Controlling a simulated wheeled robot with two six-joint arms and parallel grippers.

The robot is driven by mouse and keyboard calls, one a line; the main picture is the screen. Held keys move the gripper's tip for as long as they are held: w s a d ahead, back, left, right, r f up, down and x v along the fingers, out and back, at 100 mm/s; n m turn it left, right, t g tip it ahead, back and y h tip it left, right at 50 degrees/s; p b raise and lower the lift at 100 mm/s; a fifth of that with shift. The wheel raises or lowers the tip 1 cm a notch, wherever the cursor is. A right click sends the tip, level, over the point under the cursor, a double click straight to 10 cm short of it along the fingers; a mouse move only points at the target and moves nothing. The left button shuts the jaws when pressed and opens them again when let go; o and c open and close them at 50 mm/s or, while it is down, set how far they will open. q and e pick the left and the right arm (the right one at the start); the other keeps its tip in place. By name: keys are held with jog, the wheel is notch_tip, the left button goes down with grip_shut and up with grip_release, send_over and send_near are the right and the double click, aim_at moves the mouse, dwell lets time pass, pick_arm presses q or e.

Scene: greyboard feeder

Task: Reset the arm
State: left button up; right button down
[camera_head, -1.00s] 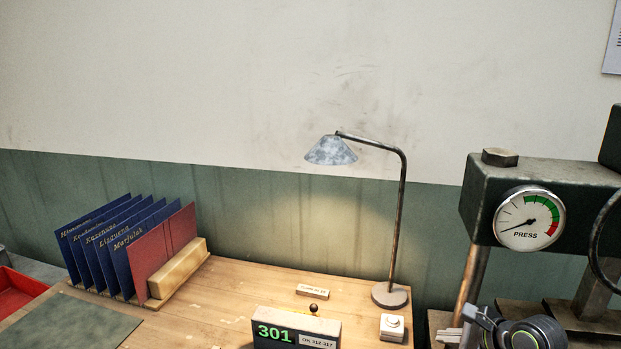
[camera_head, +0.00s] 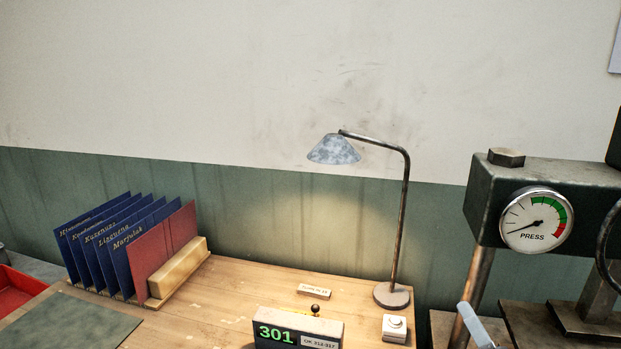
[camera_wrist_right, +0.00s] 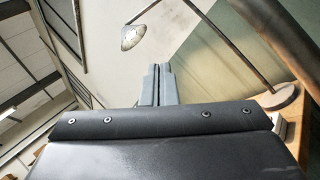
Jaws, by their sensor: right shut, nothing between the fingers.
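My right gripper (camera_head: 474,325) shows only in part at the bottom right of the head view, in front of the press. In the right wrist view its two grey fingers (camera_wrist_right: 158,85) are together with nothing between them, pointing up past the desk lamp (camera_wrist_right: 133,36). The dark wrist body fills the lower part of that view. My left gripper is in neither view.
A press with a gauge (camera_head: 537,220) stands at the right. The wooden desk (camera_head: 235,285) holds a lamp (camera_head: 335,150), folders (camera_head: 110,250), a 301 display box (camera_head: 290,330) and a white button box (camera_head: 395,328). A red tray (camera_head: 18,290) is at the left.

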jog(key=s+d+f+m+g+h, duration=0.25)
jog(key=d+m+h, duration=0.35)
jog(key=m, duration=0.4)
jog(key=s+d+f+m+g+h, duration=0.1)
jog(key=s+d+f+m+h, duration=0.25)
jog(key=m+h, duration=0.5)
jog(key=s+d+f+m+g, duration=0.2)
jog(key=s+f+m+g, duration=0.55)
jog(key=f, duration=0.35)
jog(key=s+a+f+m+g+y, duration=0.3)
jog(key=s+a+f+g, duration=0.15)
jog(key=s, duration=0.25)
jog(key=s+a+f+m+g+y, duration=0.2)
jog(key=s+a+f+g+y, duration=0.1)
jog(key=s+f, duration=0.35)
notch_tip(320, 180, down, 24)
jog(key=d+g, duration=0.1)
jog(key=d, duration=0.1)
jog(key=s+a+f+g, duration=0.1)
jog(key=s+a+f, duration=0.1)
jog(key=s+f, duration=1.3)
jog(key=shift+f+y, duration=0.15)
jog(key=shift+y, duration=0.2)
